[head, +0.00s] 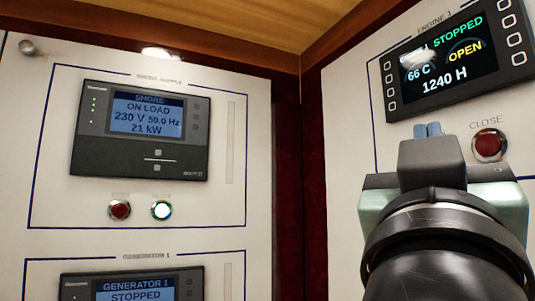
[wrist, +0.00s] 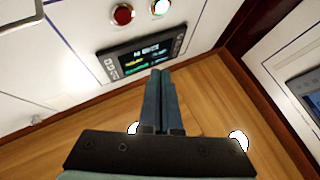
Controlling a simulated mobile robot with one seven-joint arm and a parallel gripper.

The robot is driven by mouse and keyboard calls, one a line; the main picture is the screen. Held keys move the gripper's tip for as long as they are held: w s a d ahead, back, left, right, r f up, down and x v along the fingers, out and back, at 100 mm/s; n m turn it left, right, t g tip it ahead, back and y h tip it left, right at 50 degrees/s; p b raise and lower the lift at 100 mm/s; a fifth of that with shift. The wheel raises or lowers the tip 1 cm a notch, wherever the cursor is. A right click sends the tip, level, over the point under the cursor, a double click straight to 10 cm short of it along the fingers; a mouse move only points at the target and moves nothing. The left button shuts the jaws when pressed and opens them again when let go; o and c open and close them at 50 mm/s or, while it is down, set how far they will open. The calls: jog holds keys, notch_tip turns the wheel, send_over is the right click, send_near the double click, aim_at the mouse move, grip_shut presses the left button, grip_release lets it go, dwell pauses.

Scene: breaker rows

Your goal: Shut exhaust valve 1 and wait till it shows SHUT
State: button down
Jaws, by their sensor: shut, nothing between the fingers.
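The Engine 1 display (head: 455,58) is on the right wall in the head view. It reads STOPPED in green, OPEN in yellow, 66 C and 1240 H; glare hides part of it. A red button (head: 488,145) labelled CLOSE sits below it, not visibly pressed. My gripper (head: 428,130) is shut and empty, left of this button and below the display. In the wrist view, which is turned over, my gripper (wrist: 160,73) overlaps the display's edge (wrist: 143,55). The red button (wrist: 122,14) and a lit button (wrist: 160,7) show beyond; the gripper hides the lit one in the head view.
On the left wall, the shore supply display (head: 145,115) reads ON LOAD, with a red button (head: 119,210) and a lit button (head: 161,210) beneath. The Generator 1 display (head: 130,287) below reads STOPPED. A wooden ceiling (head: 235,25) and dark corner trim (head: 287,160) bound the space.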

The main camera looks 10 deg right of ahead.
aim_at(477, 151)
jog(key=shift+d, duration=0.15)
jog(key=shift+w+d+p, duration=0.1)
jog(key=shift+w+d, duration=0.4)
jog(key=shift+d, duration=0.85)
jog(key=shift+w+d+p, duration=0.1)
jog(key=shift+w+d, duration=0.35)
jog(key=shift+d, duration=0.9)
jog(key=shift+w+d+p, duration=0.1)
jog(key=shift+w+d, duration=0.4)
jog(key=shift+d, duration=0.85)
jog(key=shift+w+d, duration=0.1)
jog(key=shift+d, duration=0.3)
jog(key=shift+w+d, duration=0.15)
jog(key=shift+d, duration=0.25)
jog(key=shift+a, duration=0.1)
jog(key=shift+s+a, duration=0.3)
jog(key=shift+a, duration=0.35)
jog(key=shift+s+a+b, duration=0.1)
jog(key=shift+s+a, duration=0.15)
jog(key=shift+a, duration=0.55)
jog(key=shift+s+a+b, duration=0.15)
jog(key=shift+s+a, duration=0.15)
jog(key=shift+a, duration=0.5)
jog(key=shift+s+a+b, duration=0.1)
jog(key=shift+s+a, duration=0.15)
jog(key=shift+a, duration=0.55)
